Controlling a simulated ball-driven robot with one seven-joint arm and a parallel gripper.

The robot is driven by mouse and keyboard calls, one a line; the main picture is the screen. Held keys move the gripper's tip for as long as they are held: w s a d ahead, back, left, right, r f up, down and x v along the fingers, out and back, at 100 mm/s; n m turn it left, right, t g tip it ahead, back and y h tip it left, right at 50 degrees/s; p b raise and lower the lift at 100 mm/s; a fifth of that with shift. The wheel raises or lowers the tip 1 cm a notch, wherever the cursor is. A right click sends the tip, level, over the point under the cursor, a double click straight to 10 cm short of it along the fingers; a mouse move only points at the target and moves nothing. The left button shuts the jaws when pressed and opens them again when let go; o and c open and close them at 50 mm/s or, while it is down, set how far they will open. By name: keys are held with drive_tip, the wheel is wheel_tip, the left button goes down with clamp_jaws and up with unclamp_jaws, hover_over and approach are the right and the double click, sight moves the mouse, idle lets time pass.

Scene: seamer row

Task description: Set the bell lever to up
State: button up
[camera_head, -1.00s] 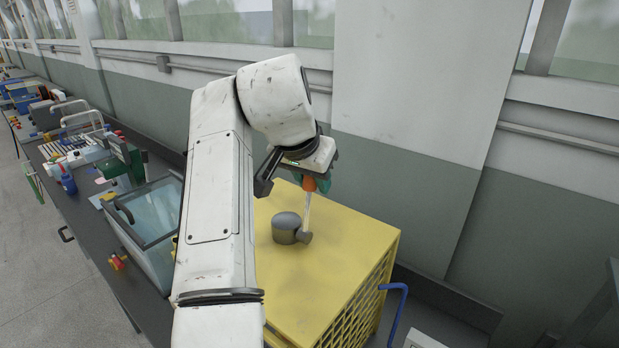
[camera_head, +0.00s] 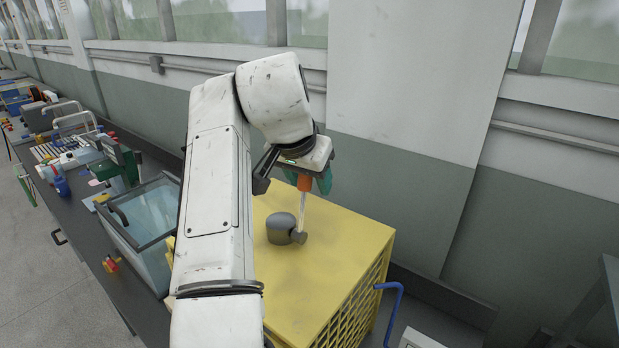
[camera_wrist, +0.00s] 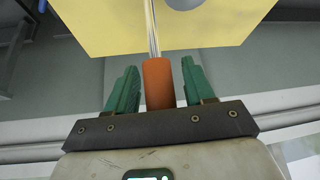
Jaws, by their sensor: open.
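The bell lever is a thin metal rod with an orange grip (camera_head: 304,183), standing nearly upright from a grey round pivot housing (camera_head: 281,228) on top of a yellow cabinet (camera_head: 340,250). My gripper (camera_head: 307,182) is at the top of the lever, with its green fingers on both sides of the orange grip. In the wrist view the orange grip (camera_wrist: 158,84) stands between the two open green fingers, with a visible gap on each side. The rod runs from it toward the yellow top. The grip's far end is hidden by the gripper's dark palm bar.
A clear-walled tank (camera_head: 150,225) stands left of the yellow cabinet on a dark bench (camera_head: 75,215) with tools and small machines. A blue bent handle (camera_head: 392,300) sticks out at the cabinet's right. A green and white wall (camera_head: 410,200) stands close behind.

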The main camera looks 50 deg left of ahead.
drive_tip(key=shift+r, duration=0.1)
drive_tip(key=b+v, duration=0.3)
drive_tip(key=v, duration=0.7)
drive_tip(key=shift+s+r, duration=0.2)
drive_tip(key=shift+r, duration=0.05)
drive_tip(key=shift+d, duration=0.15)
